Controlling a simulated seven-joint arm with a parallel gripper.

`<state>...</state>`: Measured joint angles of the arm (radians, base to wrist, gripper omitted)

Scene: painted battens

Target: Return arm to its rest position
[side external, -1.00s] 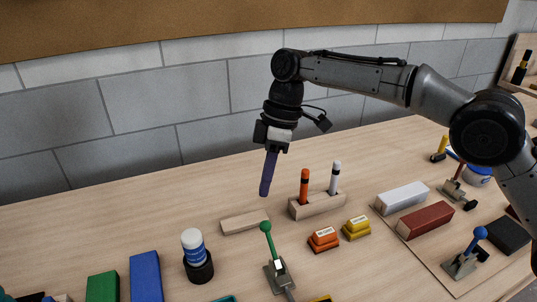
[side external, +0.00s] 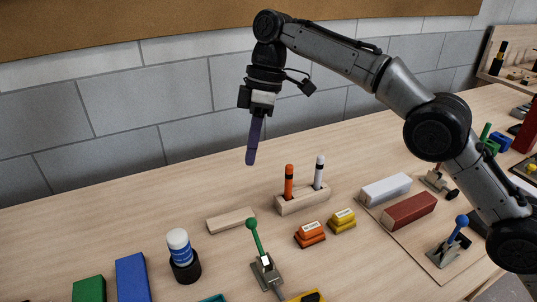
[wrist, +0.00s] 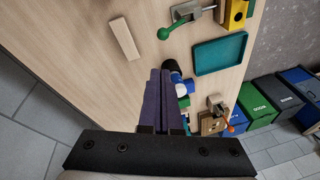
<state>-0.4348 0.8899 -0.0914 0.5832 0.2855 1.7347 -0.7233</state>
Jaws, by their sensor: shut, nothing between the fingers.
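My gripper (side external: 251,160) hangs in the air above the back of the wooden table in the side external view, pointing nearly straight down. Its long purple fingers are closed together and hold nothing. In the wrist view the fingers (wrist: 164,76) lie side by side over the table and partly cover a bottle and other things behind them. My arm reaches in from the right, raised well above the table.
Below stand a wooden holder (side external: 301,203) with an orange and a white marker, a bare batten (side external: 231,220), a green-handled clamp (side external: 264,270) and a bottle (side external: 181,250). White (side external: 385,190) and red (side external: 408,209) blocks lie right. Bins (wrist: 257,110) stand beyond the table edge.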

